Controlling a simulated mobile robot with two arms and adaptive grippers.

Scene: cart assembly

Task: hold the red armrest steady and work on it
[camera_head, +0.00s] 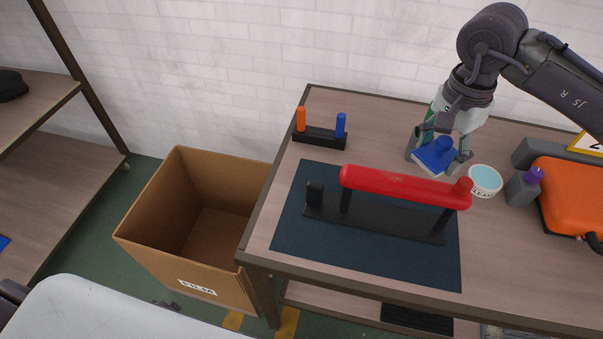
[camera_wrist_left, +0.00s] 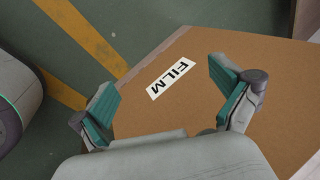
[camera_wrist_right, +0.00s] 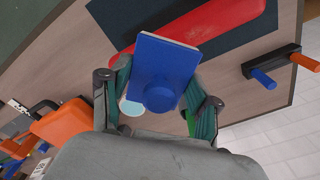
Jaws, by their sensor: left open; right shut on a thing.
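The red armrest (camera_head: 400,186) lies across black posts on a black base (camera_head: 375,224), on the dark mat (camera_head: 290,237). It also shows in the right wrist view (camera_wrist_right: 205,22). My right gripper (camera_head: 444,150) is behind the armrest's right half, fingers pointing down. It is shut on a blue block with a round knob (camera_head: 435,157); the right wrist view shows the blue plate (camera_wrist_right: 163,62) between the fingers. My left gripper (camera_wrist_left: 172,100) is open and empty above the cardboard box's FILM side in the left wrist view. The left gripper is out of the head view.
An open cardboard box (camera_head: 190,220) labelled FILM stands left of the table. A black holder (camera_head: 320,138) with orange and blue handles is at the back left. A round tub (camera_head: 485,181), a purple-capped bottle (camera_head: 523,186) and an orange case (camera_head: 573,197) stand to the right.

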